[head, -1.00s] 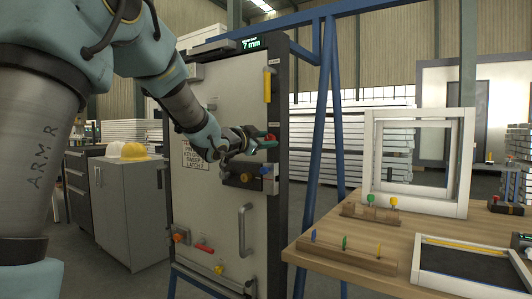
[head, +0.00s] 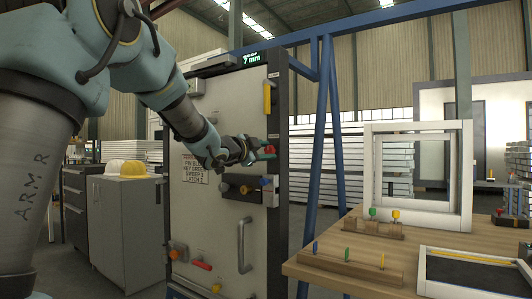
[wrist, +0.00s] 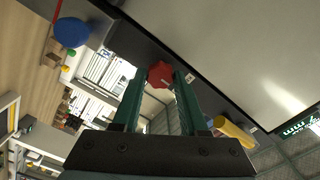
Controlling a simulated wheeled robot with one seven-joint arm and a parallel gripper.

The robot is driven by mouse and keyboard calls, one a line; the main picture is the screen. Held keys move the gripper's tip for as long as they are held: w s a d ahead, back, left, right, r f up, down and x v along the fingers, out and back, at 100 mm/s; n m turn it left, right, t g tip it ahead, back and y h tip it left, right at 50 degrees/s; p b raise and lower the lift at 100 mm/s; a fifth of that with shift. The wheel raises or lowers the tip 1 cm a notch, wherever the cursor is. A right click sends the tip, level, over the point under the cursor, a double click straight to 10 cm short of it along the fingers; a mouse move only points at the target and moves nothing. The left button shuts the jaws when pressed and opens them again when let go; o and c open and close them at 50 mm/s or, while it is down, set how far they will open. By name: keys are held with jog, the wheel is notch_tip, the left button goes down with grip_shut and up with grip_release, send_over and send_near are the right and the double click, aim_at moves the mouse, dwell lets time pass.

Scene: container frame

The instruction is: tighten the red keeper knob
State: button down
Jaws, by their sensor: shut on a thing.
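The red keeper knob (head: 270,149) sits at the right edge of the pale upright panel (head: 215,225), on its dark frame strip. In the wrist view the lobed red knob (wrist: 160,73) lies between the tips of two green fingers. My gripper (wrist: 158,76) is shut on it, with a finger on each side. In the head view my gripper (head: 262,150) reaches the knob from the left, and the wrist partly hides the fingers. A display (head: 251,58) above the panel reads 7 mm.
Just below the knob is a dark block (head: 238,186) with coloured knobs. A yellow handle (head: 267,98) is above, and a grey pull handle (head: 243,245) lower. A wooden table (head: 330,283) with frames and pegs stands at right. Blue posts (head: 318,150) rise beside the panel.

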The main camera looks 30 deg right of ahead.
jog(key=shift+c, duration=2.2)
grip_release()
jog(key=v, duration=1)
jog(key=shift+s+a, duration=0.15)
jog(key=shift+a, duration=0.25)
